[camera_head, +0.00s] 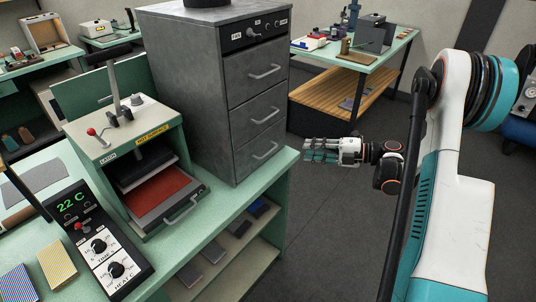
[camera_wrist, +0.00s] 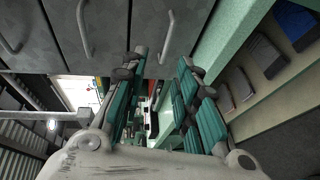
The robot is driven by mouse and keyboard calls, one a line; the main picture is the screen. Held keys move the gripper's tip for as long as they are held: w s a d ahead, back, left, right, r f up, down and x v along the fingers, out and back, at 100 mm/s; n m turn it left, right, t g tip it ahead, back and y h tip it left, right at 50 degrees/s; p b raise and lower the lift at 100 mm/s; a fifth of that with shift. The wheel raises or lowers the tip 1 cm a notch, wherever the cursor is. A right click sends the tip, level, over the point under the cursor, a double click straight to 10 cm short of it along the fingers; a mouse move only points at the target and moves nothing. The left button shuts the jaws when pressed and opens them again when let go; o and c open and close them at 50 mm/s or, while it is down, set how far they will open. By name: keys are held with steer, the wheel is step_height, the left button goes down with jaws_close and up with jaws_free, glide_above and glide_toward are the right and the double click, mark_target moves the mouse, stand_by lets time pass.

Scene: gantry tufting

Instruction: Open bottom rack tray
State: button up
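A grey metal cabinet (camera_head: 185,70) stands on the green bench with three drawers stacked in its front, each with a bar handle. The bottom drawer's handle (camera_head: 265,150) shows low on the front, and the drawer looks shut. In the wrist view, which is turned sideways, that handle (camera_wrist: 167,36) is the rightmost of three, just beyond the fingertips. My gripper (camera_head: 318,150) is right of the cabinet, at about the bottom drawer's height and apart from it. In the wrist view its teal-padded fingers (camera_wrist: 160,80) are spread with nothing held between them.
A press marked hot surface (camera_head: 157,138) stands left of the cabinet, with a red-topped tray and handle protruding. A control box (camera_head: 97,240) reads 22 C. The green bench edge (camera_head: 278,170) runs below the cabinet. A further table (camera_head: 375,50) stands behind; grey floor (camera_head: 320,230) is clear.

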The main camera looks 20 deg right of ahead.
steer(key=b+x, duration=0.1)
steer(key=x, duration=0.3)
steer(key=f+x, duration=0.1)
steer(key=x, duration=0.4)
steer(key=b+x, duration=0.1)
steer(key=x, duration=0.3)
steer(key=shift+s+a+f+b, duration=0.1)
steer(key=shift+a+f+b, duration=0.2)
steer(key=shift+a+b, duration=0.05)
jaws_close()
